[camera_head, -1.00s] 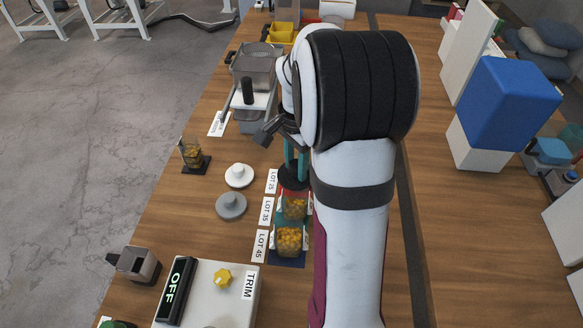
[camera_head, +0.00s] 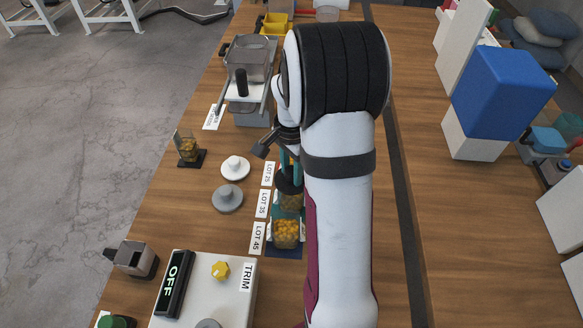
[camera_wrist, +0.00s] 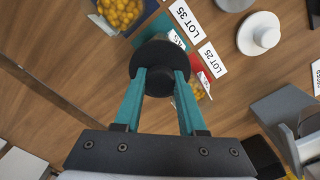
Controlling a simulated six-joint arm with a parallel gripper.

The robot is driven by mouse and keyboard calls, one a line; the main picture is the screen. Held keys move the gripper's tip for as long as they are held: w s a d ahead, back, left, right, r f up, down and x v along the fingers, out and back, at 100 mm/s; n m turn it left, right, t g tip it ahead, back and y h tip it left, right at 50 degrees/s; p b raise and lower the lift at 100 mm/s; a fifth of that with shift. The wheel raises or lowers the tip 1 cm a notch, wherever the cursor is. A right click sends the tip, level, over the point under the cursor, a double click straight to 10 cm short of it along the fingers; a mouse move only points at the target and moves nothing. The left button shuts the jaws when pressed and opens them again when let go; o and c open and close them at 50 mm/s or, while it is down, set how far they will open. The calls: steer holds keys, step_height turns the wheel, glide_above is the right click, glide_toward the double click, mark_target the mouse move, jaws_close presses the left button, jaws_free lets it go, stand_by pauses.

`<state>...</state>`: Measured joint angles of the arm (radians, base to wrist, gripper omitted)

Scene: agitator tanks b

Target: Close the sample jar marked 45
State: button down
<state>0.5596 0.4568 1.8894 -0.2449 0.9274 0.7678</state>
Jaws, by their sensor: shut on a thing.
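The open jar (camera_head: 286,233) beside the LOT 45 label (camera_head: 258,238) holds yellow-orange pieces and stands on a dark blue mat; it also shows at the top edge of the wrist view (camera_wrist: 121,10). My gripper (camera_wrist: 162,78) has its teal fingers shut on the knob of a round black lid (camera_wrist: 143,60). The lid also shows in the head view (camera_head: 290,184), partly behind my arm. It is in the air above the jar row, around the LOT 35 place, and apart from the LOT 45 jar. It hides part of the LOT 35 jar (camera_head: 291,202).
A white lid (camera_head: 235,167) and a grey lid (camera_head: 228,198) lie left of the labels. A grey box with the OFF display (camera_head: 175,285) stands near the front. A small glass of yellow pieces (camera_head: 187,148) and a clear-bin machine (camera_head: 246,60) stand farther back.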

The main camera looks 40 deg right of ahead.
steer(key=shift+f, duration=1)
steer(key=shift+c, duration=2)
jaws_free()
steer(key=shift+r, duration=0.1)
step_height(320, 180, up, 16)
steer(key=s+a+n, duration=0.3)
steer(key=a, duration=0.4)
steer(key=s+a+n, duration=0.2)
steer(key=s+a, duration=0.1)
steer(key=a, duration=0.3)
steer(key=s+a+f+n+y, duration=0.1)
steer(key=s+a+f+n, duration=0.3)
steer(key=s+a+n, duration=0.3)
steer(key=s+a, duration=0.3)
steer(key=s, duration=0.3)
steer(key=shift+s+a+y, duration=0.2)
steer(key=shift+a+y, duration=0.15)
steer(key=shift+y, duration=0.05)
